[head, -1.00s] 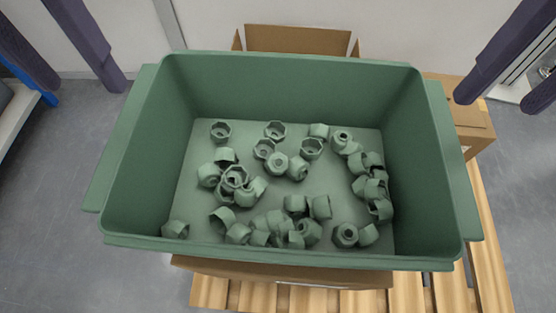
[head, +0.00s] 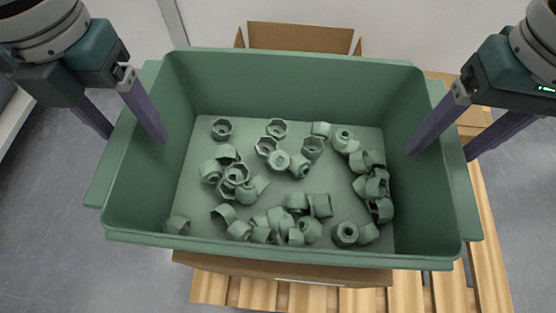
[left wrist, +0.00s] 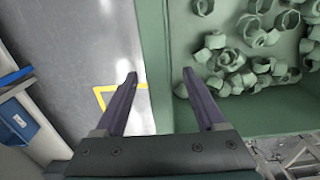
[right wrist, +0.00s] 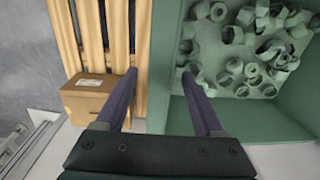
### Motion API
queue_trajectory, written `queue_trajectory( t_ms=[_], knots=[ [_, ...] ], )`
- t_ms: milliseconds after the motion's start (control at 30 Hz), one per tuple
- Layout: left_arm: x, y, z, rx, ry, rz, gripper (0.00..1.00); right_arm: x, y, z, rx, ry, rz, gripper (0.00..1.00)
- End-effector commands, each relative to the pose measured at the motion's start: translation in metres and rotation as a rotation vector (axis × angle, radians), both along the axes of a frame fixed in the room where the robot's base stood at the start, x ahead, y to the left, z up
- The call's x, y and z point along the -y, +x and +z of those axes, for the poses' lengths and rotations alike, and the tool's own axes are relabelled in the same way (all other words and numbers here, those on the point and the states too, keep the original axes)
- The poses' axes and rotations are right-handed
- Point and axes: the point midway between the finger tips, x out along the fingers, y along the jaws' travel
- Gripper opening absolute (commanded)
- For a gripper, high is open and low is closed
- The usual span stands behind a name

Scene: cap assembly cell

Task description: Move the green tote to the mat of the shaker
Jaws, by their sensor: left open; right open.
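The green tote (head: 290,57) fills the middle of the head view, upright on a cardboard box, with several green caps (head: 280,160) lying inside. My left gripper (head: 134,138) is open at the tote's left rim, one finger inside and one outside. In the left wrist view the left gripper (left wrist: 160,74) has the tote wall (left wrist: 153,50) between its fingers. My right gripper (head: 440,155) is open astride the right rim. The right wrist view shows the tote wall (right wrist: 165,50) between the right gripper's (right wrist: 160,74) fingers. The shaker and its mat are not in view.
A cardboard box (head: 290,270) is under the tote, on a wooden pallet (head: 310,298). Another box (head: 300,37) stands behind the tote, near the wall. A small box (right wrist: 88,95) is on the pallet by the right gripper. A blue bin (left wrist: 17,120) is at far left.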

Motion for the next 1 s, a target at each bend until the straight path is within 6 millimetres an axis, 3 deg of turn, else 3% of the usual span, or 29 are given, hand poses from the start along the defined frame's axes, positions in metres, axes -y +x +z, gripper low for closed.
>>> queue_trajectory(
  t_ms=[333, 900, 1000],
  knots=[
    [0.0000, -0.0002, -0.0035, 0.000, 0.000, 0.000, 0.72, -0.0001, -0.0002, -0.0036, 0.000, -0.001, 0.001, 0.70],
    [0.0001, 0.0000, -0.0031, 0.000, 0.000, 0.000, 0.08, -0.0003, -0.0001, -0.0032, 0.000, 0.000, 0.000, 0.06],
    [0.0001, 0.0000, -0.0031, 0.000, 0.000, 0.000, 0.00, -0.0003, -0.0001, -0.0031, 0.000, 0.000, 0.000, 0.00]
  ],
)
